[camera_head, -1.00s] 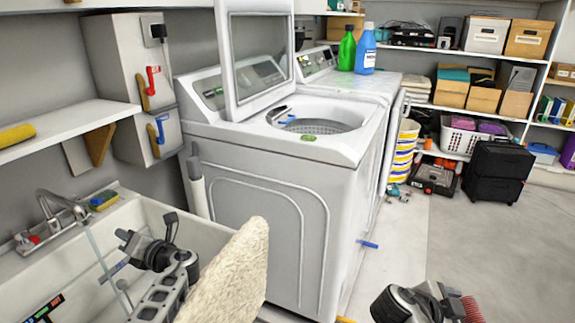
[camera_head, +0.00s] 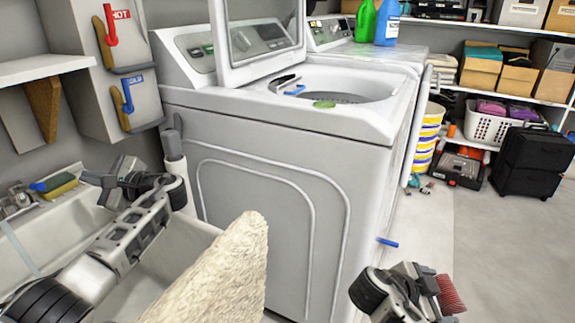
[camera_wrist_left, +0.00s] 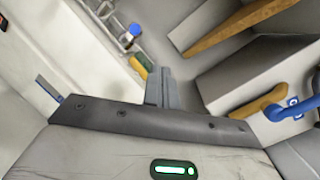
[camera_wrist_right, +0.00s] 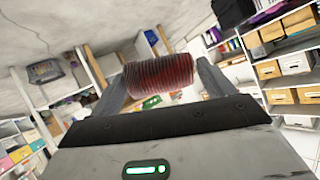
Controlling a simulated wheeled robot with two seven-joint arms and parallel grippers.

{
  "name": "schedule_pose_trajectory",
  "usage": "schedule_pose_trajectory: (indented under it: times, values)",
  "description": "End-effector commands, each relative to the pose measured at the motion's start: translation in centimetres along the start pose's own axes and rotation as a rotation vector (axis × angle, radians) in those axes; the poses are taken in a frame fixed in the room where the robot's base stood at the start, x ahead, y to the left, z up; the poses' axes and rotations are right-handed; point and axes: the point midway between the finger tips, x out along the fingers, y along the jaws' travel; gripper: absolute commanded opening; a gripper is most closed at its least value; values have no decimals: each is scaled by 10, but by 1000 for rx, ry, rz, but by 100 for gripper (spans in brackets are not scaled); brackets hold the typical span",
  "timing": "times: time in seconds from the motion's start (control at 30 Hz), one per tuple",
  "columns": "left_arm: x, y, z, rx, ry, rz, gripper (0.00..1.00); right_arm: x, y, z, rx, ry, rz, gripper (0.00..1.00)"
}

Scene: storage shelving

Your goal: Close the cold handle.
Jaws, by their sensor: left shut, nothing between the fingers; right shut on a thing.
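The cold handle (camera_head: 128,97) is a blue lever on a grey wall box, under a blue label. It stands roughly upright beside a yellow-brown strip, and it shows at the right edge of the left wrist view (camera_wrist_left: 288,108). My left gripper (camera_head: 92,180) is shut and empty over the sink, below and left of the handle and apart from it. Its closed fingers show in the left wrist view (camera_wrist_left: 163,88). My right gripper (camera_head: 440,290) is low at the right, shut on a red ribbed cylinder (camera_wrist_right: 158,73).
The red hot handle (camera_head: 111,25) is just above the cold one. A shelf (camera_head: 40,68) juts out at the left. The washer (camera_head: 270,165), lid raised, stands right of the box. The sink (camera_head: 45,225) and a cream fuzzy object (camera_head: 220,275) are in front. Floor at the right is open.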

Motion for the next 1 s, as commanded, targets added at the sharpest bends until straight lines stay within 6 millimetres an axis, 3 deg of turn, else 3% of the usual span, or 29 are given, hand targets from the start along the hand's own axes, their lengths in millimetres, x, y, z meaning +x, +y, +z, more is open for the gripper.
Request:
schedule_pose_trajectory:
  times: [0.03, 0.1, 0.4, 0.67, 1.0]
  values:
    - [0, 6, -8, -115, -18, 11, 0, 10, 5, 18, 1, 0, -1, 55]
    - [2, 10, -9, -262, -38, 33, 0, 17, 8, 29, 1, 0, -1, 55]
    - [6, 21, -9, -678, -117, 81, 0, 33, 17, 56, 1, 0, -1, 55]
    - [23, 25, -5, -743, -135, 88, 0, 35, 18, 60, 1, 0, -1, 55]
    - [83, 32, 0, -741, -134, 87, 0, 41, 21, 71, 1, 0, -1, 55]
